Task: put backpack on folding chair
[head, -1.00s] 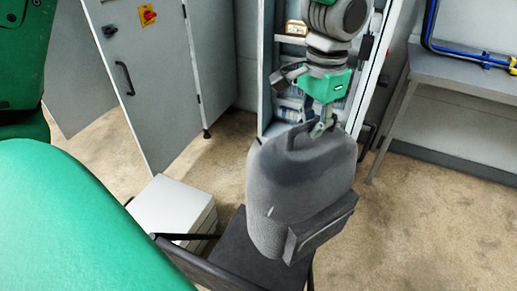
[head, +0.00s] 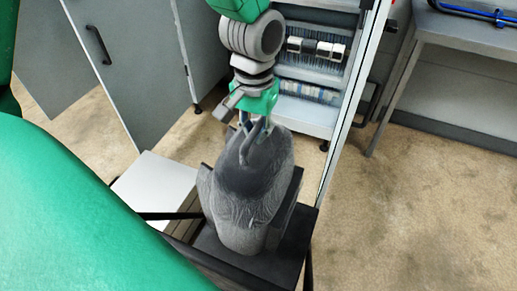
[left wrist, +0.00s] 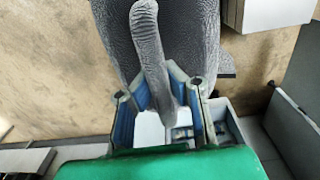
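The grey backpack (head: 250,195) stands roughly upright over the dark seat of the folding chair (head: 290,262) and appears to rest on it. It hides much of the seat. My left gripper (head: 256,130) is at the top of the backpack, pointing down, with its fingers apart on either side of the top handle. In the left wrist view, the handle (left wrist: 150,50) of the backpack passes between the spread fingers of my left gripper (left wrist: 160,92), with small gaps beside it. My right gripper is not in view.
A white box-like block (head: 155,185) stands on the floor left of the chair. An open cabinet (head: 310,105) with shelves is behind the backpack. A grey bench (head: 465,65) stands at the upper right. The floor at the right is clear.

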